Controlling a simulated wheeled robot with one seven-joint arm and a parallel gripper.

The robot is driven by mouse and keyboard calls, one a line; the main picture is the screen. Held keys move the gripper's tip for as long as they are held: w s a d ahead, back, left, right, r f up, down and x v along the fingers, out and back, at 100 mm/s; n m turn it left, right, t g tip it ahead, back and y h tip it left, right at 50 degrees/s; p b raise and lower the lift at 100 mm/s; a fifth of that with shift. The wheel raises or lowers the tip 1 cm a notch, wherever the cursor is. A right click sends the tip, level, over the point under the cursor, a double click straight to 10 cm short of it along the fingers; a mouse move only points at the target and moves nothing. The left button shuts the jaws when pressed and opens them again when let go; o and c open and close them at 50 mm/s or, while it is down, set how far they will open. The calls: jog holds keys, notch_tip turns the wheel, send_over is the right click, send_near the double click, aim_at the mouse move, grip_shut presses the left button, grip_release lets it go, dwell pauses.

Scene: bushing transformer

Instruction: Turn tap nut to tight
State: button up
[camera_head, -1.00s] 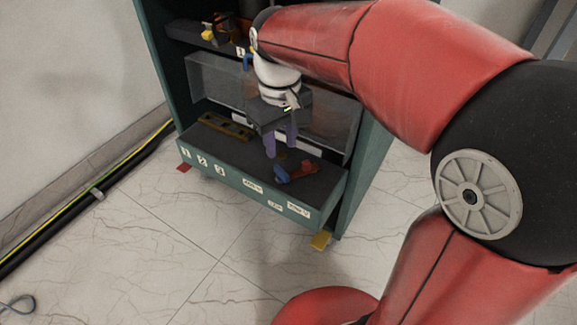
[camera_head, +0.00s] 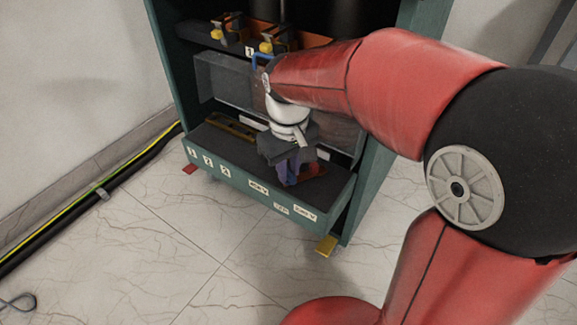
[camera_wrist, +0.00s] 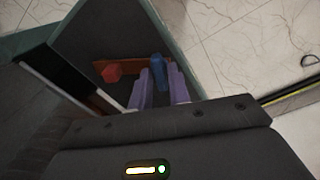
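I cannot tell for sure which part is the tap nut. In the wrist view, a blue rounded piece (camera_wrist: 158,68) and a red block (camera_wrist: 111,72) sit on an orange-brown bar (camera_wrist: 134,68) in the cabinet's lower tray. My gripper (camera_wrist: 162,78) has two purple fingers, apart, pointing at the bar. The blue piece shows between the fingertips; contact cannot be made out. In the head view, my gripper (camera_head: 290,172) points down low over the right part of the tray, and the orange piece (camera_head: 316,170) shows just right of it, the rest hidden.
The green cabinet (camera_head: 350,205) has a tray front with number and voltage labels (camera_head: 258,188). A yellowish bar (camera_head: 232,127) lies at the tray's left. Orange and yellow fittings (camera_head: 268,42) stand on the shelf above. The tray's side walls are close by; the floor in front is clear.

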grip_shut()
